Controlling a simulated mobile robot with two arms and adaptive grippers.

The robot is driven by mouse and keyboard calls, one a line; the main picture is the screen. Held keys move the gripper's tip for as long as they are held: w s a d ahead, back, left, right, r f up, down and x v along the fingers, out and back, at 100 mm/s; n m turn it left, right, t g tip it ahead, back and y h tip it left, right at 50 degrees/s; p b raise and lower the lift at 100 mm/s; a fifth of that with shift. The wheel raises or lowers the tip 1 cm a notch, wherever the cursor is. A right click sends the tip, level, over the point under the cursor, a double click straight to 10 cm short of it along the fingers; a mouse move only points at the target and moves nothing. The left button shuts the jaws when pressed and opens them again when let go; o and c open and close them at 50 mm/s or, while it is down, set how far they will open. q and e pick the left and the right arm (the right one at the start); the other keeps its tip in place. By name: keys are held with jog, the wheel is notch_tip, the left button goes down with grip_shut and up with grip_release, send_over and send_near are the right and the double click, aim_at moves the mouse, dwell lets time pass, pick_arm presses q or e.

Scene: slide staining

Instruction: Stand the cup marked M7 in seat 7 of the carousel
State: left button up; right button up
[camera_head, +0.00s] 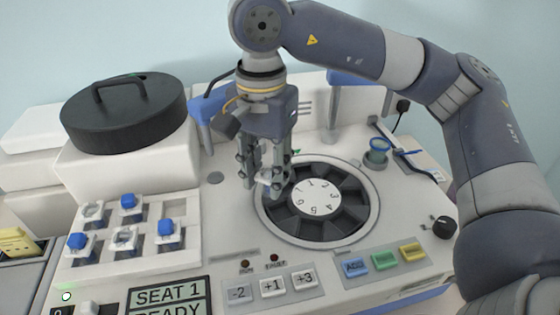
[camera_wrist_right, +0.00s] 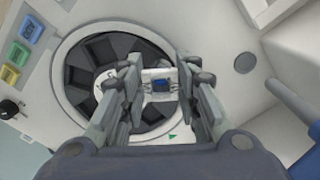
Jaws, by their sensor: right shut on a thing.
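My right gripper (camera_head: 264,190) points down over the left rim of the carousel (camera_head: 357,226). It is shut on a small pale cup with a blue middle, which shows between the fingers in the wrist view (camera_wrist_right: 160,86). In the head view the fingers mostly hide the cup, and its mark cannot be read. The carousel has a ring of dark, empty-looking seats around a white numbered disc (camera_head: 316,199). The cup is over or beside the ring's edge; its exact height cannot be told. My left gripper is not in view.
A rack with several white and blue-topped cups (camera_head: 125,237) stands at the left, below a black lid (camera_head: 125,118). The display (camera_head: 168,296) reads SEAT 1 READY.

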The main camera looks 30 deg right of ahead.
jog(key=w+d, duration=0.1)
jog(key=d, duration=0.1)
jog(key=shift+w+d+p, duration=0.3)
jog(key=shift+w+p, duration=0.1)
jog(key=f, duration=0.1)
jog(key=w+d+f+p, duration=0.1)
jog(key=f+p, duration=0.1)
jog(key=shift+w+d+f, duration=0.1)
jog(key=shift+w+d, duration=0.05)
jog(key=shift+d, duration=0.2)
jog(key=shift+f, duration=0.3)
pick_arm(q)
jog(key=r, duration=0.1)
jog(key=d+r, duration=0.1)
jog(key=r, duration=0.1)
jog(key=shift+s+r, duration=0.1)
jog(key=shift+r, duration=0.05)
pick_arm(e)
jog(key=shift+f, duration=0.15)
jog(key=shift+a, duration=0.1)
